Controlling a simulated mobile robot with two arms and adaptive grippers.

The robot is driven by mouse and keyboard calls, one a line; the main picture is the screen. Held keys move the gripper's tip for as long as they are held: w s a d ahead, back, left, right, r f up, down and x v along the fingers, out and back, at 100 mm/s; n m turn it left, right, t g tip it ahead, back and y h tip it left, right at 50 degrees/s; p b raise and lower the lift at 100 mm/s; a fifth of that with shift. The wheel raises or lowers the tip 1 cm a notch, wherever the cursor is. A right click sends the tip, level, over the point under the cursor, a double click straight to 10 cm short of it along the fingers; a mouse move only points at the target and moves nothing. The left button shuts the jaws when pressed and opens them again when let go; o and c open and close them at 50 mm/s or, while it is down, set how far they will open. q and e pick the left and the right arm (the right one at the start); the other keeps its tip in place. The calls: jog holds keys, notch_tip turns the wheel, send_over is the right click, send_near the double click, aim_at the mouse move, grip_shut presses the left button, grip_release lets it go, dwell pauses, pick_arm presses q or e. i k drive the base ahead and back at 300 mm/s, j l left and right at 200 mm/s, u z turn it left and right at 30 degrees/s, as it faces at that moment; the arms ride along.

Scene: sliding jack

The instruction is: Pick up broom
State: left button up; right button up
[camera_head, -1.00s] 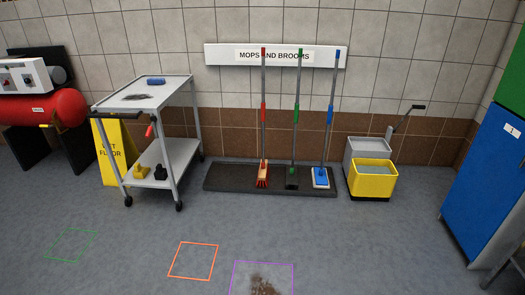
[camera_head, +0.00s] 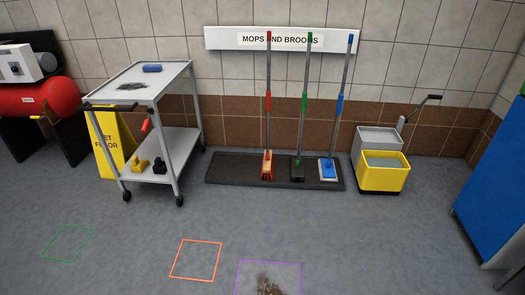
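The broom (camera_head: 267,165) with the red handle and reddish-brown bristled head stands upright on a dark mat (camera_head: 230,172) against the wall, under the "MOPS AND BROOMS" sign (camera_head: 225,38). It is the leftmost of three long-handled tools. Beside it stand a green-handled tool (camera_head: 299,168) with a dark head and a blue-handled mop (camera_head: 328,168) with a blue and white head. Neither of my grippers shows in the head view.
A grey cart (camera_head: 176,147) and a yellow wet-floor sign (camera_head: 112,140) stand left of the mat. A yellow mop bucket (camera_head: 384,177) stands right. A blue cabinet (camera_head: 498,200) is at the right edge. Floor squares, one purple (camera_head: 267,262) around brown dirt, lie in front; the floor between is free.

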aim_at(268, 159)
jog(key=i+j, duration=0.2)
jog(key=i, duration=0.5)
jog(key=i+j+u, duration=0.1)
jog(key=i, duration=0.55)
jog(key=i+j, duration=0.25)
jog(key=i, duration=0.45)
